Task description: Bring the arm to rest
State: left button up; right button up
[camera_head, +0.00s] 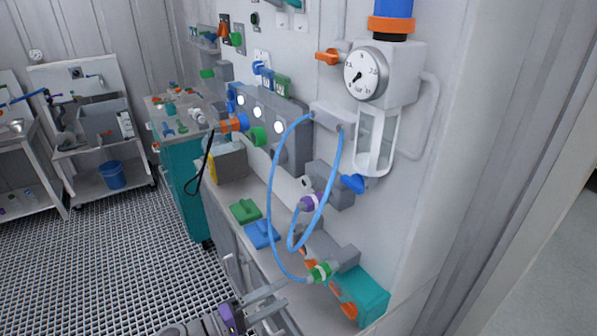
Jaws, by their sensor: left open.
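My left gripper (277,297) is at the bottom edge of the head view, left of centre. Its two grey fingers point right and are apart, with nothing seen between them. A purple part (232,318) shows at its base. It appears in front of the bench, below the blue pad (262,235) and left of a green-ringed hose fitting (320,272). Whether it touches anything there cannot be told. Most of my left arm is outside the picture. My right gripper is not in view.
A blue hose (272,190) loops down the wall panel from below a gauge (366,73). A teal box (368,292) stands on the bench at right. A green pad (245,211) lies behind the blue one. The grated floor (120,260) is clear at left.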

pick_arm(q)
jog(key=s+d+m+g+y+p, duration=0.1)
jog(key=s+m+g+y+p, duration=0.2)
jog(key=s+g+y+p, duration=0.45)
jog(key=s+a+r+m+t+y+p, duration=0.2)
jog(key=s+a+m+y+p, duration=0.1)
jog(key=s+a+y, duration=0.4)
jog(key=s+a+m, duration=0.1)
jog(key=s+a, duration=0.1)
jog(key=a, duration=0.2)
jog(key=shift+r, duration=0.4)
jog(key=shift+s, duration=0.1)
dwell(1.5)
